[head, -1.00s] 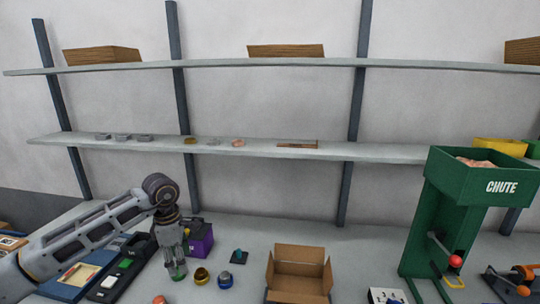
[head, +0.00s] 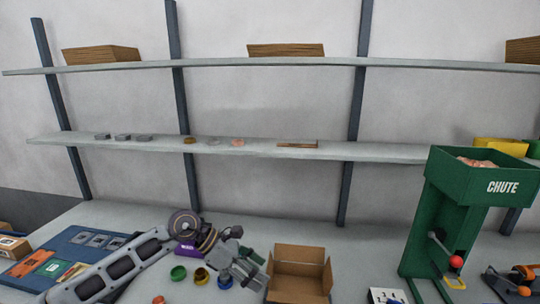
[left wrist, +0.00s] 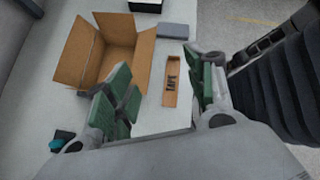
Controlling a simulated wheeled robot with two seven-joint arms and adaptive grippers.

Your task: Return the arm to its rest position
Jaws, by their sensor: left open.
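My left arm comes in from the left, low over the table. My left gripper (head: 240,268) is over the table just left of the open cardboard box, tilted towards the lower right. In the left wrist view its green-padded fingers (left wrist: 157,88) are apart with nothing between them. A green ring (head: 178,273), a gold ring (head: 201,276) and a partly covered blue ring (head: 225,282) stand on the table left of the gripper. My right gripper is not in view.
The open cardboard box (head: 298,256) stands close right of the gripper. The green chute (head: 462,185) stands further right. A blue tray (head: 68,247) lies at the left. The left wrist view shows a small tray marked TAPE (left wrist: 171,95). A long shelf (head: 330,152) runs behind.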

